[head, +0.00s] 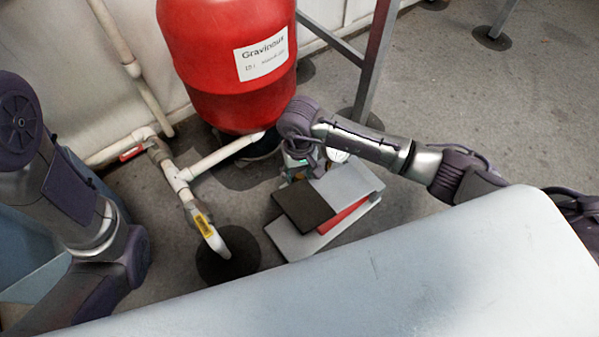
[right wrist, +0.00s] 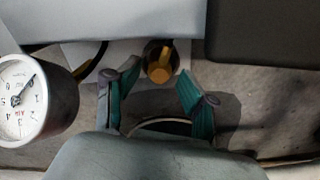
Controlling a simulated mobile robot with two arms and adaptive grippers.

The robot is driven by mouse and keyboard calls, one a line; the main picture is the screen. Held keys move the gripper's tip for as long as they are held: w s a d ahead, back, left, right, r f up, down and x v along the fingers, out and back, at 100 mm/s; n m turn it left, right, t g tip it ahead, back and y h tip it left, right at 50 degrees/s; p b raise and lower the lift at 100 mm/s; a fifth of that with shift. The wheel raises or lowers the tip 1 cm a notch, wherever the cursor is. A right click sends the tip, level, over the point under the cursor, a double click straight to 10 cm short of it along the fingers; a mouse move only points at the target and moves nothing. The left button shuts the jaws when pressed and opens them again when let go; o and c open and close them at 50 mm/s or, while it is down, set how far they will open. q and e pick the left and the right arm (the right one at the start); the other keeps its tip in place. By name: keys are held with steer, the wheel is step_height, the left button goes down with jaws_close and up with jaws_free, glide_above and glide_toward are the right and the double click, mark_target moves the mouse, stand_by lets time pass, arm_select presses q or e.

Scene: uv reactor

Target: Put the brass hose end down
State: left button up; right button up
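The brass hose end (right wrist: 160,64) shows in the right wrist view as a yellow piece with a dark rim. It lies between and just beyond the fingertips of my right gripper (right wrist: 159,72). The teal fingers are apart, with a narrow gap seen on each side of the brass piece. In the head view my right gripper (head: 303,166) is small and partly hidden, low beside the stacked plates, and I cannot make out the brass piece there. My left arm shows at the left, but its gripper is out of view.
A round pressure gauge (right wrist: 30,100) is close to the right gripper. Dark, grey and red plates (head: 304,205) lie stacked on the floor. A red tank (head: 215,75) and white pipes (head: 180,180) stand behind and left. Open floor (head: 465,100) lies to the right.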

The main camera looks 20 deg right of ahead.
mark_target(299, 176)
step_height(299, 176, up, 10)
steer(key=p, duration=0.6)
steer(key=shift+r, duration=0.1)
